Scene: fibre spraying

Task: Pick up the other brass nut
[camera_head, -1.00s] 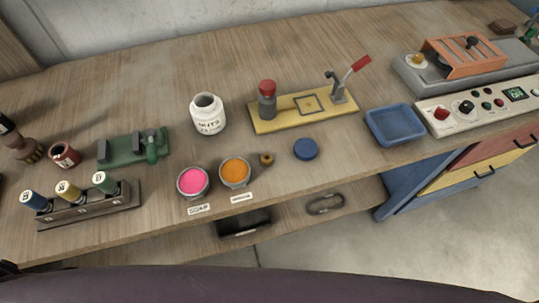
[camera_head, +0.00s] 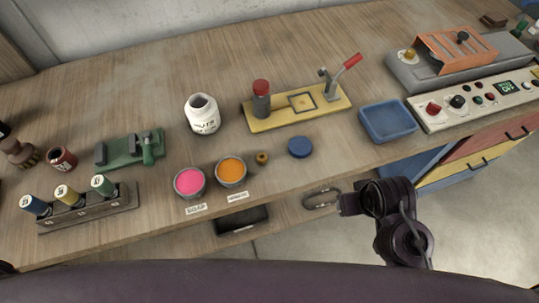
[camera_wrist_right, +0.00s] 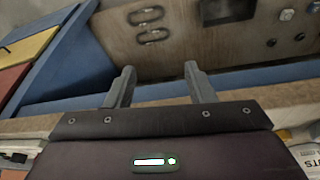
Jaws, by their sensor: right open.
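A brass nut (camera_head: 262,158) lies on the wooden bench, just right of the orange pot (camera_head: 231,171) and left of the blue round lid (camera_head: 301,147). A white jar labelled as nuts (camera_head: 203,116) stands open behind it; its contents are hidden. My right gripper (camera_head: 346,204) is in front of the bench edge, to the right of the nut and apart from it. In the right wrist view its two fingers are spread and empty (camera_wrist_right: 160,80). The nut cannot be made out there. My left gripper is not in view.
A pink pot (camera_head: 189,183), a bottle rack (camera_head: 90,205) and a green fixture (camera_head: 130,148) stand left. A yellow base with a red-handled lever (camera_head: 297,108), a blue tray (camera_head: 388,122) and a control panel (camera_head: 480,98) are behind and right. Bench around the nut's right front is clear.

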